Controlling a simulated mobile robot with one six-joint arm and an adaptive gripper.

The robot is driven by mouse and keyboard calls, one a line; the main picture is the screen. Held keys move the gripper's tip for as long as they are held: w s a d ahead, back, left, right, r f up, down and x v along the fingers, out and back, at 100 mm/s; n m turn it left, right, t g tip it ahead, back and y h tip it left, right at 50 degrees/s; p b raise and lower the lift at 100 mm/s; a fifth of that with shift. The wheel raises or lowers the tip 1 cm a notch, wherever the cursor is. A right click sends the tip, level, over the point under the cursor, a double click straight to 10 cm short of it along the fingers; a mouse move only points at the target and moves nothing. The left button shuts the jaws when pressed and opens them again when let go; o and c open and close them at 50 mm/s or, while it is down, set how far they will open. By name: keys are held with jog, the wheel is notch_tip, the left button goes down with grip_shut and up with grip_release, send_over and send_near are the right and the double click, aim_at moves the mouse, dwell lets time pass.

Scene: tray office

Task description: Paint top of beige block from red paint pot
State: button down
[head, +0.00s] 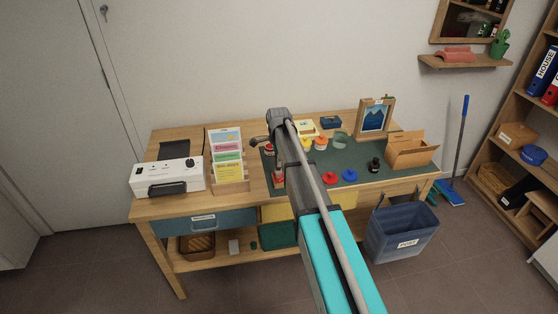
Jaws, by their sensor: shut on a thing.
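My gripper (259,141) shows only as a small dark shape at the far end of my arm, left of the link, above the green mat (300,181). My arm hides most of it. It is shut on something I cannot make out. A small red and white pot (269,151) stands just below and right of it. A beige upright piece (278,181) with a reddish upper part stands at the mat's left, partly behind my arm; I cannot tell for certain that it is the block. A red round item (330,178) and a blue one (349,175) lie right of my arm.
Yellow and orange pots (320,143), a dark bottle (374,165), a picture frame (375,118) and an open cardboard box (409,150) occupy the bench's right. A card rack (229,187) and white power box (166,177) stand left. The mat's right front is clear.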

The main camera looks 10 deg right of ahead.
jog(key=shift+w, duration=0.15)
jog(key=shift+w, duration=1.3)
jog(key=shift+s+f, duration=0.1)
jog(key=shift+s, duration=0.1)
jog(key=shift+s, duration=1.25)
jog(key=shift+r+p, duration=3)
jog(key=shift+r, duration=0.15)
jog(key=shift+r+p, duration=1.5)
